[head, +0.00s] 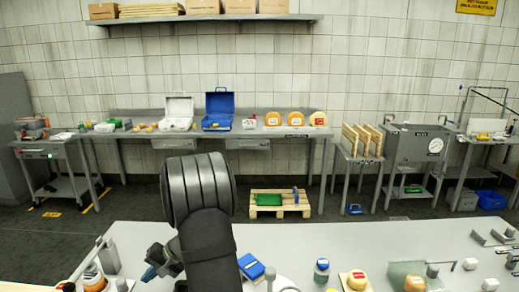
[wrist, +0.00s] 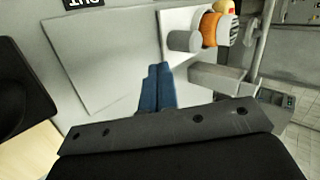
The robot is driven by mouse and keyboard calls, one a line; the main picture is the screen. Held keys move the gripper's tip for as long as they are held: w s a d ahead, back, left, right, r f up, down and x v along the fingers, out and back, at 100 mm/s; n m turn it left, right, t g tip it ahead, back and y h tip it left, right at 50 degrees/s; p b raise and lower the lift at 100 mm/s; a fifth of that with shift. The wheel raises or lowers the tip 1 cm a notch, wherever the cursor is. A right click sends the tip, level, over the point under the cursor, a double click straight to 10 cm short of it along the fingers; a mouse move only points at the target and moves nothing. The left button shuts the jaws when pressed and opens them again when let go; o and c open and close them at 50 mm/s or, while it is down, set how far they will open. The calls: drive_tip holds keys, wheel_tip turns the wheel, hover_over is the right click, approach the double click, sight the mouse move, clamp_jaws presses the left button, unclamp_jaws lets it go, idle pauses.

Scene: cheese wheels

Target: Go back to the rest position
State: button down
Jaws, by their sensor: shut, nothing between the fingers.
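My gripper (wrist: 155,68) shows two blue fingers pressed together with nothing between them. They point over a grey worktop with a pale flat panel (wrist: 105,60). In the head view my gripper (head: 149,274) is low over the left part of the front table, partly hidden by my dark arm. An orange cheese wheel (wrist: 210,29) and a grey cylinder (wrist: 184,41) stand to the right of the fingers in the wrist view, apart from them.
The front table (head: 330,240) holds a blue box (head: 251,266), a blue-lidded jar (head: 321,270) and a yellow cheese (head: 357,280) near its front edge. Metal fixtures (head: 109,256) stand at left. The table's back middle is clear. A back bench (head: 240,134) carries more cheese wheels (head: 273,119).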

drive_tip(key=shift+s+a+f, duration=0.15)
drive_tip(key=shift+s+a, duration=0.05)
drive_tip(key=shift+a, duration=0.85)
drive_tip(key=shift+s+a+f, duration=0.15)
drive_tip(key=shift+a, duration=0.85)
drive_tip(key=c, duration=2.2)
unclamp_jaws()
